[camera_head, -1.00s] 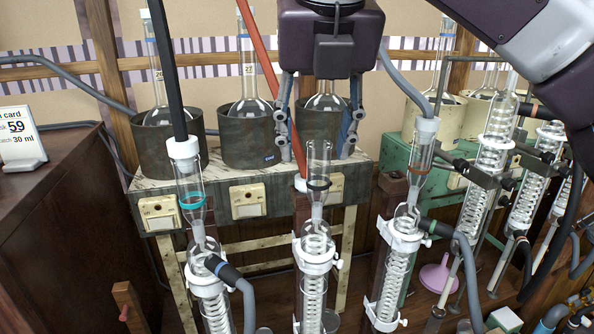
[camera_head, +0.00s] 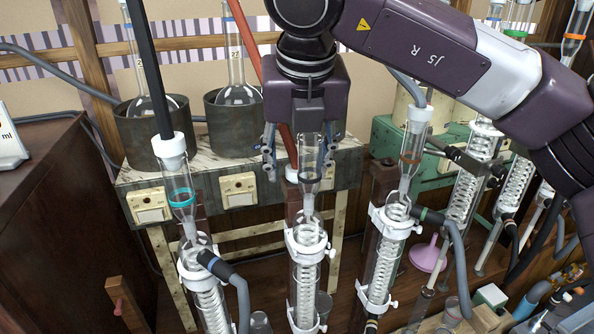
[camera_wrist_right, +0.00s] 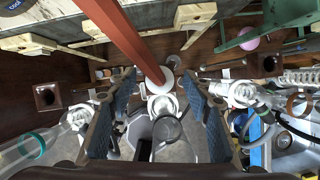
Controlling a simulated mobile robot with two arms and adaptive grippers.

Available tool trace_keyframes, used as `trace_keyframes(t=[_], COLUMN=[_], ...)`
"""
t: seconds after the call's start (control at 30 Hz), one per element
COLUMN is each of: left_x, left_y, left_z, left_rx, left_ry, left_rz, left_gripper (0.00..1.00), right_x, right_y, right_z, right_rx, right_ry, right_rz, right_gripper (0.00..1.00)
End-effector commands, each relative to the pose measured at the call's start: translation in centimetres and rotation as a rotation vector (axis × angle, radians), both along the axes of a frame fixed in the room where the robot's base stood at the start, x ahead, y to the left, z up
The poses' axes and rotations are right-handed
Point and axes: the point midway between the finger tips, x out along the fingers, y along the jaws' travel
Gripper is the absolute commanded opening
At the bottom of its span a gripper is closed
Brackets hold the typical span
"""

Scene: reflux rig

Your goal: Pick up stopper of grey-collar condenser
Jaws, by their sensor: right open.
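The middle condenser (camera_head: 308,240) has a dark grey ring around its open glass neck (camera_head: 310,160). A white stopper (camera_head: 292,173) on the end of a red tube (camera_head: 270,75) is just behind that neck, at the top of a brown post; the neck partly covers it. In the right wrist view the stopper (camera_wrist_right: 165,78) shows between and beyond the finger ends, with the round glass mouth (camera_wrist_right: 167,129) nearer. My right gripper (camera_head: 303,165) is open and empty, pointing down, its fingers either side of the neck and stopper. My left gripper is out of view.
A teal-ring condenser (camera_head: 182,198) with a white stopper and black tube stands left. An orange-ring condenser (camera_head: 410,158), stoppered with a grey tube, stands right. Flasks in dark heating pots (camera_head: 150,135) stand on the bench behind. A grey hose (camera_head: 455,250) loops at the right.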

Motion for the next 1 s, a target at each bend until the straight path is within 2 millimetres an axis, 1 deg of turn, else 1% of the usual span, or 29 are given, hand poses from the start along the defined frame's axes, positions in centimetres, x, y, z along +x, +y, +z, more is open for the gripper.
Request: trace_keyframes(t=[0.1,0.4,0.77,0.87,1.0], left_x=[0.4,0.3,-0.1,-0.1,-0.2], left_y=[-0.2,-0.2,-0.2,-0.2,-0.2], left_z=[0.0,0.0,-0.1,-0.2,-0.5], left_rx=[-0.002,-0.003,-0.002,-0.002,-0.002], left_ry=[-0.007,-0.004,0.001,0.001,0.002], left_rz=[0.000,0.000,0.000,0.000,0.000], left_gripper=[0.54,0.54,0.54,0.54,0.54], right_x=[0.0,0.0,0.0,0.0,0.0], right_y=[0.0,0.0,0.0,0.0,0.0], right_z=[0.0,0.0,0.3,0.9,2.6], right_rx=[0.000,0.000,0.000,0.001,0.001], right_ry=[0.000,0.000,-0.001,-0.002,-0.003], right_rz=[0.000,0.000,-0.001,-0.002,-0.002], right_gripper=[0.46,0.13,0.12,0.12,0.12])
